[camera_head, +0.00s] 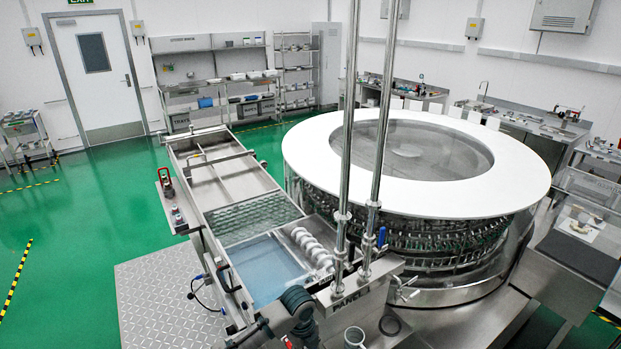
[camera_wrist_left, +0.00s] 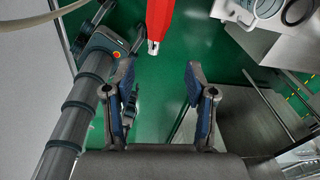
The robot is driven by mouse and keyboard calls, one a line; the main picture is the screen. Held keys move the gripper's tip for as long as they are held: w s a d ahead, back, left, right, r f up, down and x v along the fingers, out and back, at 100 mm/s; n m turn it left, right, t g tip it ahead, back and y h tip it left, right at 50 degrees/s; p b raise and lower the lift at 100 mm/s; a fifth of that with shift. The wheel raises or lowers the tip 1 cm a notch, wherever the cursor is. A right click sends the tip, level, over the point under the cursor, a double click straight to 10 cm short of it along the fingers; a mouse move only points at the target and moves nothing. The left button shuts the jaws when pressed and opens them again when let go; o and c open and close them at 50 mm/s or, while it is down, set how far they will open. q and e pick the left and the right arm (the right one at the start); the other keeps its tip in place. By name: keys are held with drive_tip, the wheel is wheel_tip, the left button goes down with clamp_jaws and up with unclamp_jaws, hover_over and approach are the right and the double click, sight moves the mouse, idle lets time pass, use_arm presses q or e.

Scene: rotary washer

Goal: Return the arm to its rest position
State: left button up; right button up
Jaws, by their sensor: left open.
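My left gripper (camera_wrist_left: 160,82) is open in the left wrist view, with its two blue-padded dark fingers spread apart. Nothing is between the fingers; green floor shows in the gap. I cannot clearly make out my left gripper in the head view. My right gripper is not in either view. The large rotary washer (camera_head: 521,187), with a white ring top, stands at the centre right of the head view.
A steel trough (camera_head: 232,180) with blue water at its near end adjoins the washer. Two steel poles (camera_head: 346,130) rise in front. A red object (camera_wrist_left: 159,18) with a metal tip lies beyond the fingers. Open green floor (camera_head: 70,225) is at the left.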

use_arm(q)
drive_tip(key=s+f+n+t+h, duration=0.1)
drive_tip(key=s+f+n+h, duration=0.3)
drive_tip(key=s+f+n, duration=0.95)
drive_tip(key=s+a+n+t+y, duration=0.3)
drive_tip(key=s+a+n+y, duration=0.2)
drive_tip(key=s+a+n, duration=1)
drive_tip(key=s+a+f+m+g+b, duration=0.1)
drive_tip(key=s+a+f, duration=0.1)
drive_tip(key=f, duration=1.4)
drive_tip(key=s+a+f+m+g+b, duration=0.1)
drive_tip(key=s+a+f+m+b, duration=0.15)
drive_tip(key=f, duration=1.35)
drive_tip(key=s+a+f+g+b, duration=0.1)
drive_tip(key=s+a+f, duration=0.1)
drive_tip(key=s+f, duration=1.4)
drive_tip(key=shift+s+a, duration=0.3)
drive_tip(key=shift+s, duration=0.1)
